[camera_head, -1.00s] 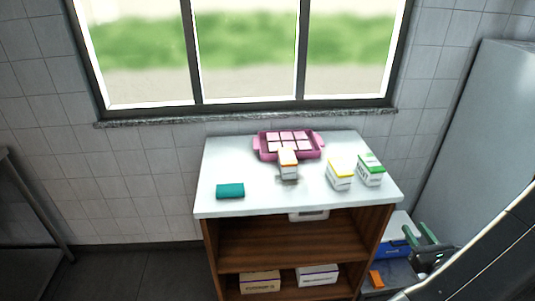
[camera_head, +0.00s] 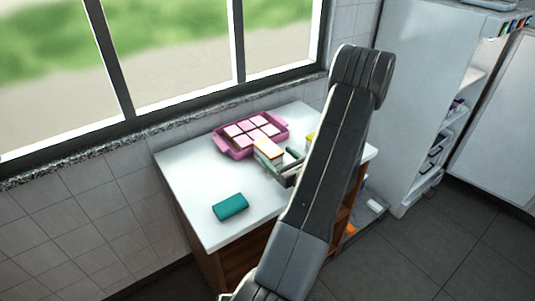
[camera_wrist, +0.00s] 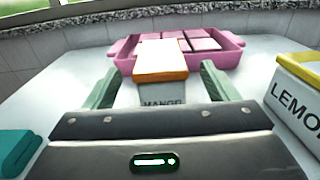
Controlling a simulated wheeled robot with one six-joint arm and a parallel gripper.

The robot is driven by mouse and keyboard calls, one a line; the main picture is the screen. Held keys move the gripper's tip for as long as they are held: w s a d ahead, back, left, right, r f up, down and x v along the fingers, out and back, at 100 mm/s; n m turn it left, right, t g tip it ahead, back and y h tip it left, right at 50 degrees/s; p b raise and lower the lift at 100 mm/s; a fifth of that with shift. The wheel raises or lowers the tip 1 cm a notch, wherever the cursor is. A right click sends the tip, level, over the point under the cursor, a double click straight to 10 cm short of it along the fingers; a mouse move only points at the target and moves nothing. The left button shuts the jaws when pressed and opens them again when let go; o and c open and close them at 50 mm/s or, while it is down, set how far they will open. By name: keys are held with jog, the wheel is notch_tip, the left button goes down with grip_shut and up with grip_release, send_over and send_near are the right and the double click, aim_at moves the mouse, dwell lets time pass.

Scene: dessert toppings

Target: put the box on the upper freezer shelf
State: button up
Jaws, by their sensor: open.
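A white box with an orange band (camera_head: 268,150), marked MANGO, stands on the white counter top (camera_head: 190,168). In the wrist view this mango box (camera_wrist: 162,62) is straight ahead, between my two green fingers. My gripper (camera_head: 290,163) is open around or just in front of it, and a clear gap shows at each side. A tall grey cabinet (camera_head: 405,85) with open shelves (camera_head: 458,120) stands at the right, perhaps the freezer. Its inside shows only in part.
A pink tray of square pieces (camera_head: 222,142) lies just behind the mango box. A yellow-topped LEMON box (camera_wrist: 297,95) stands close on the right. A teal block (camera_head: 230,207) lies to the left. The window wall closes off the back.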

aim_at(271, 149)
jog(key=p+x, duration=0.1)
jog(key=x, duration=0.4)
jog(key=shift+r+p, duration=0.2)
jog(key=shift+p, duration=0.2)
jog(key=c, duration=1.2)
jog(key=shift+c, duration=0.8)
jog(key=shift+r, duration=0.1)
